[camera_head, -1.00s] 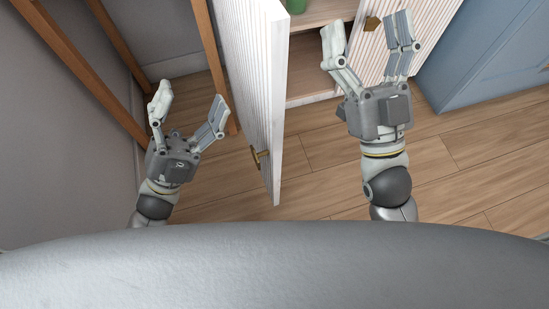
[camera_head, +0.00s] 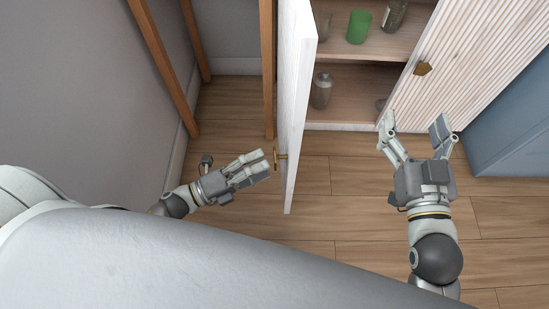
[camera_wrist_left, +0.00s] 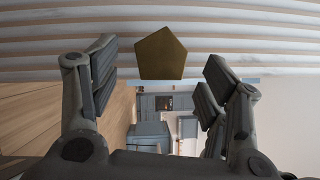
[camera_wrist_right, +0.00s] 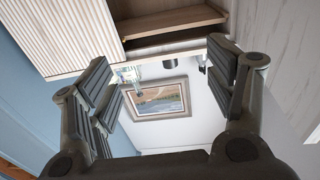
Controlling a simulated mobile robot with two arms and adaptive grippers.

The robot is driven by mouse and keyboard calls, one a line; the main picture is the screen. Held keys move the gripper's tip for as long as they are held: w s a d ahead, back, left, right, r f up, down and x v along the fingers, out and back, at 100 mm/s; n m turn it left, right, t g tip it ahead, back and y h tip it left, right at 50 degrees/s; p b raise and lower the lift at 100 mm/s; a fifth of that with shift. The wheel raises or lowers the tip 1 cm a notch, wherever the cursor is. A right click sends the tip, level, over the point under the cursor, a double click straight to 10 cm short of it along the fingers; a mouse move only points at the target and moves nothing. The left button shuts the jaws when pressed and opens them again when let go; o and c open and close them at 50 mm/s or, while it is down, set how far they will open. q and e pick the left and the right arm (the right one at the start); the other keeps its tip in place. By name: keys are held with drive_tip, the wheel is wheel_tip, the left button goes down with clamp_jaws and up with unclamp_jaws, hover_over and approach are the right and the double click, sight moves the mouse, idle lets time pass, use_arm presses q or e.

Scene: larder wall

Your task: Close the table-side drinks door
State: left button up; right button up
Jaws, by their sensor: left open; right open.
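The open drinks door (camera_head: 297,110) is white and stands swung out from the cabinet, seen nearly edge-on in the head view. Its brass knob (camera_head: 281,157) is on the left face near the free end. My left gripper (camera_head: 262,166) is open, just left of that knob and pointing at it. In the left wrist view the knob (camera_wrist_left: 161,54) shows as a brass pentagon between the open fingers, against the ribbed door face (camera_wrist_left: 230,30). I cannot tell whether they touch. My right gripper (camera_head: 414,122) is open and empty, in front of the other, closed ribbed door (camera_head: 480,55).
The cabinet's shelves (camera_head: 350,80) hold a green cup (camera_head: 359,26) and several glasses. Wooden legs (camera_head: 164,65) stand left of the door by the grey wall. A blue cabinet (camera_head: 510,125) is at the right.

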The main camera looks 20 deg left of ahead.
use_arm(q)
drive_tip(key=shift+x, duration=2.15)
use_arm(e)
drive_tip(key=shift+a+r+t, duration=0.15)
drive_tip(key=shift+r+t, duration=0.45)
drive_tip(key=shift+r, duration=0.4)
use_arm(q)
drive_tip(key=shift+c, duration=0.4)
drive_tip(key=c, duration=1.2)
drive_tip(key=shift+d, duration=0.1)
drive_tip(key=shift+c, duration=0.6)
